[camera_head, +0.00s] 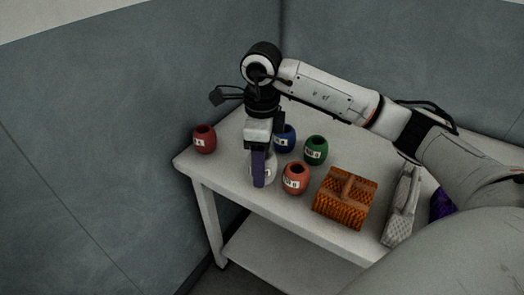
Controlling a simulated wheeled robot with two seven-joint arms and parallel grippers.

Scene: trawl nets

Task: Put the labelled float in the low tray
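Several barrel-shaped floats with white labels stand on the table: dark red (204,139), blue (288,139), green (316,150) and salmon (296,178). A pale float (270,171) stands between the blue and salmon ones, partly covered by my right gripper (260,175). That gripper points down at the pale float, with a purple finger in front of it. Whether the fingers touch or hold it cannot be told. The label writing is too small to read. No thing is clearly recognisable as the low tray. My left gripper is not in view.
An orange woven carrier with a handle (345,198), a grey one (402,205) and a purple item (442,204), partly hidden by my arm, line the table's right part. The white table (228,172) has a lower shelf (270,252). Walls stand close behind.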

